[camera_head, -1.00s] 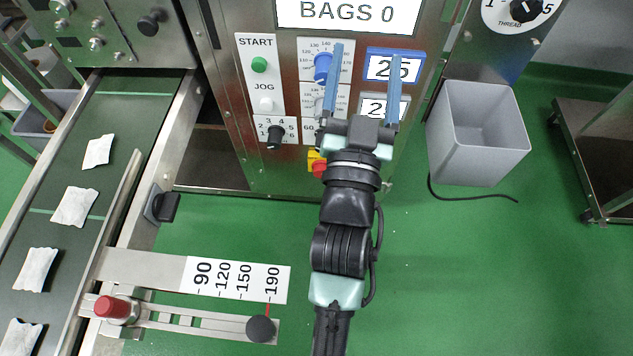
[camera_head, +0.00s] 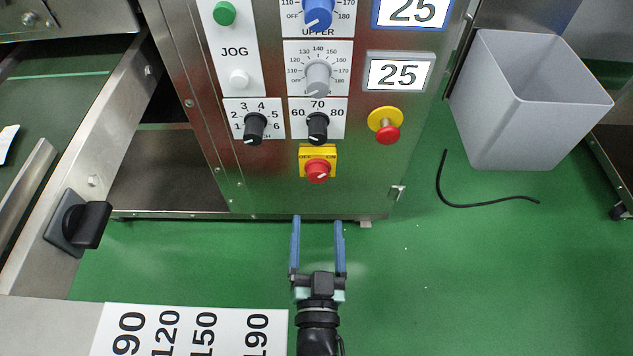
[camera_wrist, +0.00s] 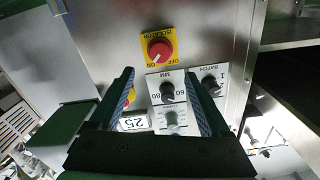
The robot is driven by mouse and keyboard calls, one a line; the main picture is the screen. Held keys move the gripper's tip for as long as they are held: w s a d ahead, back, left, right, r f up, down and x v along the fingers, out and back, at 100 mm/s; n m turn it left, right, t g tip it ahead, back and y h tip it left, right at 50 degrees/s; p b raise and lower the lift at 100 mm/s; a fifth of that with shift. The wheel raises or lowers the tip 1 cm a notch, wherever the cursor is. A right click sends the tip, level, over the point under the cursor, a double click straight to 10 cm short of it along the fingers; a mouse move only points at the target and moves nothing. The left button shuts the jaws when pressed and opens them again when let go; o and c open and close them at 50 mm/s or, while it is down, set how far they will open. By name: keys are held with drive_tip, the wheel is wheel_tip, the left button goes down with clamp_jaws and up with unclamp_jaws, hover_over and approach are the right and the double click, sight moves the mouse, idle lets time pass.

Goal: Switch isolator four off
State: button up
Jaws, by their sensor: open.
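The isolator is a red knob (camera_head: 317,171) on a yellow plate (camera_head: 305,153), low on the steel cabinet's front. In the wrist view the knob (camera_wrist: 158,49) appears upside down, its plate lettered ISOLATOR, ON and OFF. Its white pointer mark seems to lie toward ON. I see no number four on it. My gripper (camera_head: 317,221) is open and empty, its blue fingers pointing at the cabinet just below the plate in the head picture. In the wrist view the gripper (camera_wrist: 160,75) has the knob ahead, beyond its fingertips, not touched.
Above the isolator are a black MM dial (camera_head: 317,126), a black batch dial (camera_head: 255,126) and a grey dial (camera_head: 318,78). A red-and-yellow stop button (camera_head: 386,124) is to the right. A grey bin (camera_head: 525,115) stands right; a black lever knob (camera_head: 88,224) juts out left.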

sight(318, 178)
drive_tip(key=w+b, duration=0.3)
drive_tip(key=w, duration=0.8)
drive_tip(key=shift+w, duration=0.1)
clamp_jaws()
